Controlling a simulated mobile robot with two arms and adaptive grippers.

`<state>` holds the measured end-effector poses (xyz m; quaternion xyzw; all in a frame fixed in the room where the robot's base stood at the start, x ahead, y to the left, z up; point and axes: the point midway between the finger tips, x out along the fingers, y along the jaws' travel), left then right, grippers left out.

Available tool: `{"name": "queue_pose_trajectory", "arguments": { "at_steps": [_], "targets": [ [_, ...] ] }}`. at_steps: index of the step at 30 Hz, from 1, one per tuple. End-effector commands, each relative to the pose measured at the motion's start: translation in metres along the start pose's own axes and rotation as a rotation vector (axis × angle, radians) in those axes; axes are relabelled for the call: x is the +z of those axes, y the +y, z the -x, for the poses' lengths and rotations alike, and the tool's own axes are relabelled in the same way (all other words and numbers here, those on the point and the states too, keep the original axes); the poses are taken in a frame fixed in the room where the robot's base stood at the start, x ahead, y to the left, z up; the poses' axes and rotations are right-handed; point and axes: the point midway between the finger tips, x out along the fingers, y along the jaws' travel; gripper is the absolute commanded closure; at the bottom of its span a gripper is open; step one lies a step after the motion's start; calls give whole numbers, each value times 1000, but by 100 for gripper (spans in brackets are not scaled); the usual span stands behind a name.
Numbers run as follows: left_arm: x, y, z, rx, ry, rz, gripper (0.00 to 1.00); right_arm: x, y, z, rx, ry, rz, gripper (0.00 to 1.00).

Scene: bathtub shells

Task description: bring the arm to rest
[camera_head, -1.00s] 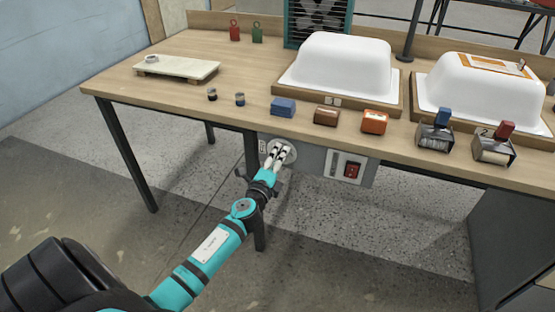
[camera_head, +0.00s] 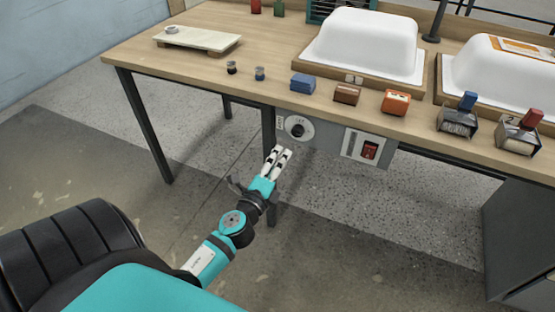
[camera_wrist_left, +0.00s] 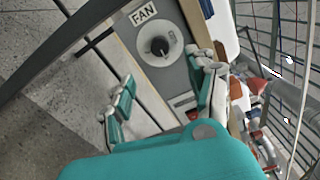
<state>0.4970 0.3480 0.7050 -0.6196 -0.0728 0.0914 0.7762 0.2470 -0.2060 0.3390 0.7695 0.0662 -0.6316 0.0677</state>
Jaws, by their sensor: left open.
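My left gripper (camera_head: 277,160) is open and empty in front of the workbench, below its front edge, just under the fan dial (camera_head: 298,129). In the left wrist view its two teal-and-white fingers (camera_wrist_left: 165,100) stand wide apart with nothing between them. The dial is a round plate with a black knob and shows beyond the fingers, under a FAN label (camera_wrist_left: 143,15). The gripper is apart from the dial. My right gripper is in neither view.
The wooden workbench (camera_head: 150,60) carries two white tub shells (camera_head: 365,45), several coloured blocks, two small jars and two tape dispensers. A red switch (camera_head: 370,151) sits on the panel under its edge. A dark bench leg (camera_head: 268,130) stands behind the gripper. The floor in front is clear.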

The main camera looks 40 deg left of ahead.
Motion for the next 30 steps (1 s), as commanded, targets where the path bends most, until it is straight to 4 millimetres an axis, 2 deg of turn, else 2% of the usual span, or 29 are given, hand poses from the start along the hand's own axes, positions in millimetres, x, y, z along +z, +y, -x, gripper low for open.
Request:
{"name": "queue_pose_trajectory", "arguments": {
  "at_steps": [14,17,20,23,27,30],
  "targets": [
    [0,0,0,1,0,0,43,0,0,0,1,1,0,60],
    [-1,8,1,22,-4,29,43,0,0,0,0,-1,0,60],
    [-7,41,7,111,-25,149,43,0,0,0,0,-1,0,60],
    [-20,98,24,275,-71,354,43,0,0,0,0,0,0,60],
    [-52,189,71,567,-182,657,43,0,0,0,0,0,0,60],
    [-78,242,114,767,-274,827,43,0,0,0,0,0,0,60]
  ]
}}
